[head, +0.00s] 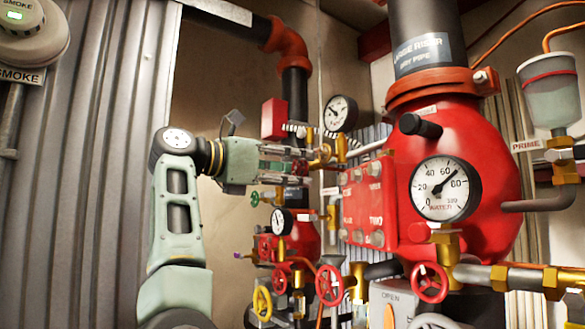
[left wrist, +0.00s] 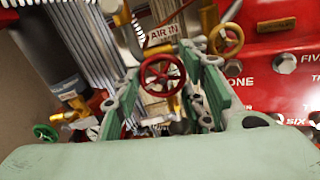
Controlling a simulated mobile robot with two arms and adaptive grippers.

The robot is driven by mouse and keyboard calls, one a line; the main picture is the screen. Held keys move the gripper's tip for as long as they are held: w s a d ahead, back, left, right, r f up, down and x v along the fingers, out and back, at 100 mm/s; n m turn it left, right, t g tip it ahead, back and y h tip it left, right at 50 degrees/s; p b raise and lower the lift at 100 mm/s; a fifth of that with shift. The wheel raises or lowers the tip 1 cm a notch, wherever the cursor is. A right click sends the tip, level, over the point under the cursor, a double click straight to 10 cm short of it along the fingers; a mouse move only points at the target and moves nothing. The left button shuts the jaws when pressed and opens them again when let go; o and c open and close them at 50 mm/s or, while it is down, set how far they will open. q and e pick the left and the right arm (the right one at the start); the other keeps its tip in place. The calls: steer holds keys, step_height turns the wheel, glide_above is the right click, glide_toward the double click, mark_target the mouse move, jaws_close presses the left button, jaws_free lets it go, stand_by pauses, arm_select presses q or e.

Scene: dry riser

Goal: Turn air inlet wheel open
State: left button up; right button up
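The air inlet wheel, a small red handwheel (left wrist: 163,72), shows in the left wrist view just below an "AIR IN" label (left wrist: 162,35). My left gripper (left wrist: 168,88) is open, with one green-padded finger on each side of the wheel. Gaps show between the wheel rim and the pads; how deep the wheel sits between them is unclear. In the head view my left gripper (head: 302,160) reaches right into the pipework, and I cannot make out this wheel there. My right gripper is out of view.
A yellow wheel (left wrist: 226,39) is close to the right finger, and a green wheel (left wrist: 46,133) is at left. The big red valve body (head: 460,145) with its gauge (head: 445,188) stands right. Several red and yellow wheels are below, including one red wheel (head: 329,285).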

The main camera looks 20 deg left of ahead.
arm_select(q)
steer(key=o, duration=0.4)
steer(key=shift+w+a+f, duration=0.1)
steer(key=shift+s+a, duration=0.15)
steer(key=shift+s, duration=0.15)
steer(key=v, duration=1.1)
steer(key=shift+a, duration=0.2)
steer(key=shift+s, duration=0.1)
